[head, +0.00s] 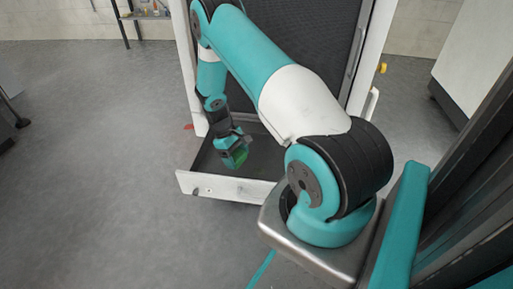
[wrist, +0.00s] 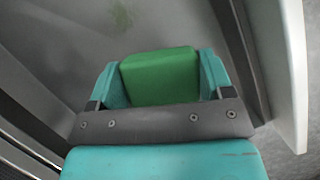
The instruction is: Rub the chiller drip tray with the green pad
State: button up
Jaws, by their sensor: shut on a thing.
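My gripper (head: 235,153) is shut on a green pad (wrist: 160,76), which sits between its two teal fingers. In the head view the pad (head: 239,157) shows at the gripper's lower end, over the inside of the drip tray (head: 192,184). The tray is a shallow grey pan with a white front wall, pulled out at the foot of the chiller. In the wrist view the tray floor (wrist: 70,35) carries a faint greenish smudge (wrist: 122,17) beyond the pad. I cannot tell whether the pad touches the floor. My arm hides the tray's right part.
The chiller (head: 318,50) stands behind the tray, with a white frame and dark mesh front. The tray's pale wall (wrist: 285,70) rises close on the right in the wrist view. Open grey floor (head: 90,150) lies to the left. A small yellow object (head: 382,68) is at the right.

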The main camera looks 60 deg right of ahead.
jog(key=shift+r+p, duration=0.7)
jog(key=shift+r, duration=0.4)
